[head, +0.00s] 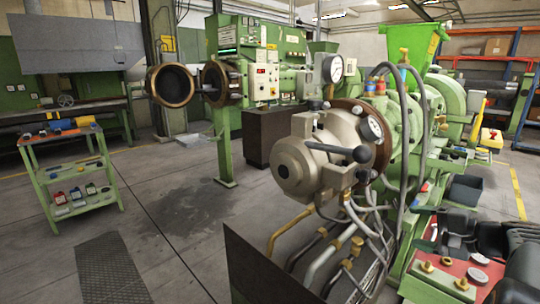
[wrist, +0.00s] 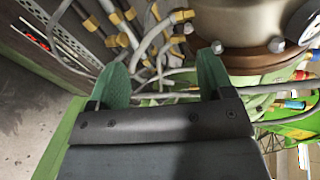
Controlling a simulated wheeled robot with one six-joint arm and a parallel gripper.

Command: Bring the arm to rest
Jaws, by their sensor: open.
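My gripper (wrist: 163,82) shows in the wrist view, with two green fingers standing apart and nothing held between them. Hoses and pipes with yellow fittings (wrist: 115,25) lie beyond the fingertips. The right finger appears close to a round metal flange (wrist: 255,55); I cannot tell whether they touch. In the head view my gripper is not clearly visible. Part of a dark arm shows at the lower right, probably mine.
A green extruder with a metal head (head: 305,160) stands centre right, with hoses (head: 345,235) below it. A green cart (head: 75,180) with tools stands at left. A red-topped bench (head: 465,265) is at lower right. The floor (head: 170,195) between cart and extruder is clear.

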